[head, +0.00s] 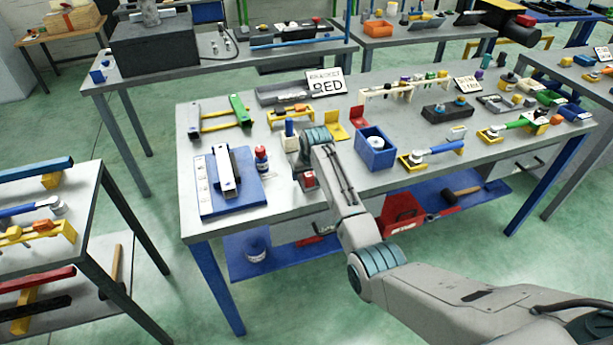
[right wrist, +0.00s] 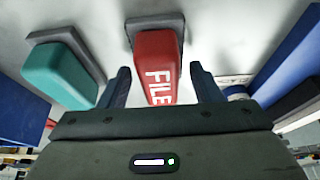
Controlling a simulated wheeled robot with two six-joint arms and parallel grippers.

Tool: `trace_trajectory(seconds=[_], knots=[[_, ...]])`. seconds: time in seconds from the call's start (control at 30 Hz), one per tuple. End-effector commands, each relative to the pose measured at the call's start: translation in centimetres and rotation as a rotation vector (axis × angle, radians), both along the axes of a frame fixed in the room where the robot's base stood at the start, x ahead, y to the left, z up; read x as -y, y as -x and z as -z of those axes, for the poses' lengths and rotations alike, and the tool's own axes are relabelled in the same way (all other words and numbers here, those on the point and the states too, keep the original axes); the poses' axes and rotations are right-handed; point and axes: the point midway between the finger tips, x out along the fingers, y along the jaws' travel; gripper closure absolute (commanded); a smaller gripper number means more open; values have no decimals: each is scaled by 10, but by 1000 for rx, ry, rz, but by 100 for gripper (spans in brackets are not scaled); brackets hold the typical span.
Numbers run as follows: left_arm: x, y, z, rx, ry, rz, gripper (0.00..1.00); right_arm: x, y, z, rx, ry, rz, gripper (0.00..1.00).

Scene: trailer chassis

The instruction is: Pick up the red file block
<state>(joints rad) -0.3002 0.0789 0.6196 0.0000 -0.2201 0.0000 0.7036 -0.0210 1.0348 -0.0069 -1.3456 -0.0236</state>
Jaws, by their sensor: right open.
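The red file block (right wrist: 157,62), with white FILE lettering, shows in the right wrist view on a dark grey base. My right gripper (right wrist: 163,90) is open, with one dark finger on each side of the block's near part. The fingers look apart from its sides; I cannot tell whether they touch it. In the head view my right arm reaches over the middle workbench (head: 275,205), and its wrist hides much of the gripper. My left gripper is in neither view.
A teal block (right wrist: 62,76) on a grey base stands left of the file block. On the bench, a blue mat (head: 212,205) with a grey part lies to the left, beside a small red bottle (head: 262,160). A blue bin (head: 376,155) stands to the right.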

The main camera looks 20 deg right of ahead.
Motion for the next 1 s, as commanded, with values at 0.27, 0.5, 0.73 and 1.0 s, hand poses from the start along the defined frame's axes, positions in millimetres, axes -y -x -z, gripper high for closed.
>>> trace_trajectory(seconds=[0.27,0.5,0.73,1.0], knots=[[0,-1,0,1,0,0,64,0,0,0,0,0,0,87],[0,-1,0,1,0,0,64,0,0,-1,0,0,0,94],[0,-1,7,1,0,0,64,0,-1,-9,4,0,0,94],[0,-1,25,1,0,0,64,-3,22,-34,2,-1,0,94]])
